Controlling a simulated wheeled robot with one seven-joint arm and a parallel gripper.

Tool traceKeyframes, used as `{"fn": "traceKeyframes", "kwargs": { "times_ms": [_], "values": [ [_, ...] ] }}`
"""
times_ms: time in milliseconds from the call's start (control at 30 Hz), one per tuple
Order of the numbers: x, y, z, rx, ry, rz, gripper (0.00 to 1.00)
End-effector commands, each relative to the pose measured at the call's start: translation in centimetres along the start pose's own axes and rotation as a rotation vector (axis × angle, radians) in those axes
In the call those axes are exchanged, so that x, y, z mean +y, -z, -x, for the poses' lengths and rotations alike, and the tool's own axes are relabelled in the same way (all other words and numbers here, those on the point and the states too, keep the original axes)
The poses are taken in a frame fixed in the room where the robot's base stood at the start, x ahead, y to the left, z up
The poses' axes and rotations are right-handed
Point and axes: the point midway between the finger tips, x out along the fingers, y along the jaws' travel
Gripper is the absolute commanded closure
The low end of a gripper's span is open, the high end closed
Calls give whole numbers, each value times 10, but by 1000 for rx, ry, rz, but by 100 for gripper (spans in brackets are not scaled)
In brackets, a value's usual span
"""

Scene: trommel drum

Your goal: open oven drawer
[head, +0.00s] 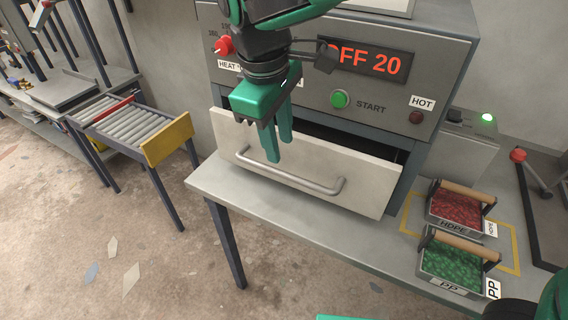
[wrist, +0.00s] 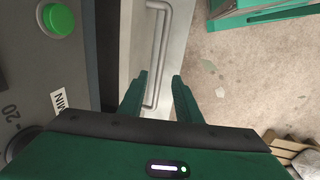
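The oven (head: 375,95) is a grey box with a red display reading "OFF 20". Its pale drawer front (head: 225,130) stands a little forward of the body, with a dark gap behind its top edge. A grey bar handle (head: 310,184) runs across the front; it also shows in the wrist view (wrist: 160,45). My green gripper (head: 280,150) is open and points down just at the left part of the handle. In the wrist view its fingertips (wrist: 161,80) are apart, with the handle bar between them in the picture. I cannot tell whether they touch it.
The oven stands on a grey table (head: 285,225). Red HDPE (head: 456,224) and green PP (head: 450,280) bins sit at the right. A green start button (head: 340,99) and red knob (head: 224,46) are on the panel. A roller conveyor (head: 115,118) stands left; floor in front is clear.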

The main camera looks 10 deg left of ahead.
Motion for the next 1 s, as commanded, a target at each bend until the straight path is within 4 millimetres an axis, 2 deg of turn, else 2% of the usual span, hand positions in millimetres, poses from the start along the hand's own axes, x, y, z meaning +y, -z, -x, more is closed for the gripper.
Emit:
{"fn": "traceKeyframes", "kwargs": {
  "times_ms": [200,400,567,800,1000],
  "values": [
    [1,-2,18,3,3,-4,69],
    [0,-2,18,2,4,-3,69],
    [0,-3,-2,-1,4,-3,69],
    [0,-3,-45,-1,4,-3,69],
    [0,-2,-72,2,3,-3,69]
  ]
}}
